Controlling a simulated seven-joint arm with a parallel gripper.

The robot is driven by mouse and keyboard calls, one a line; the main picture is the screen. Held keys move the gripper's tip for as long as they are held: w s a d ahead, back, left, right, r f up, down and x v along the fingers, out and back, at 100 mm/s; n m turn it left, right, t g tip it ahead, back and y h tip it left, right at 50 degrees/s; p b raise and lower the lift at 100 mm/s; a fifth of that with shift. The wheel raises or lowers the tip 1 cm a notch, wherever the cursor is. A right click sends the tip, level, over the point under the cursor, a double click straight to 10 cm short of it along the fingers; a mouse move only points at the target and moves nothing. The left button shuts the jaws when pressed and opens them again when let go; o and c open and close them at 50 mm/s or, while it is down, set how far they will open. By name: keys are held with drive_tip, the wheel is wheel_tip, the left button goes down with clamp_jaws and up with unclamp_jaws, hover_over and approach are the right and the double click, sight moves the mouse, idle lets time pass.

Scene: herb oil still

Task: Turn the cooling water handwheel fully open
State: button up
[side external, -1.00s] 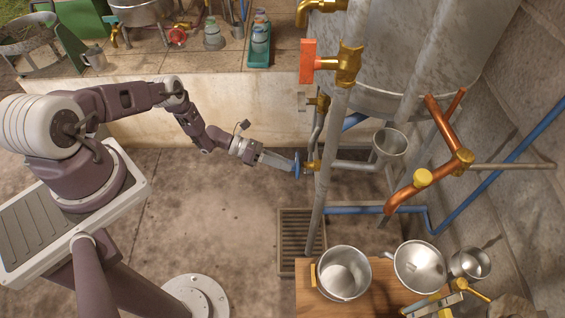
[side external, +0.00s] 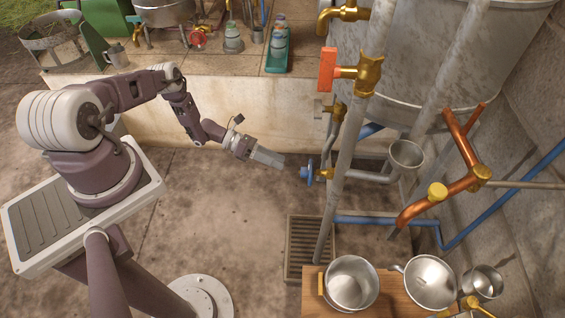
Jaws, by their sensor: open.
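The blue cooling water handwheel (side external: 308,173) is mounted on a brass valve (side external: 325,175) low beside the grey upright pipe. It is seen nearly edge-on, so how far it is turned cannot be told. My gripper (side external: 282,161) is just left of the handwheel, pointing at it, with a small gap between the fingertips and the wheel. It is open and holds nothing; the space between the fingers is hard to see from this side.
A grey upright pipe (side external: 349,140) stands just right of the handwheel. An orange-handled valve (side external: 327,69) is above. A floor grate (side external: 303,255) lies below, and a wooden table (side external: 314,285) with metal pots is at the lower right. The floor left of the wheel is clear.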

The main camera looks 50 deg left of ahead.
drive_tip(key=n+g+y, duration=0.5)
drive_tip(key=n+y, duration=0.3)
drive_tip(key=n, duration=2.4)
approach(307, 172)
wheel_tip(307, 172, down, 3)
drive_tip(key=a, duration=0.1)
drive_tip(key=x, duration=0.6)
drive_tip(key=shift+f+m, duration=0.25)
drive_tip(key=shift+m, duration=0.05)
clamp_jaws()
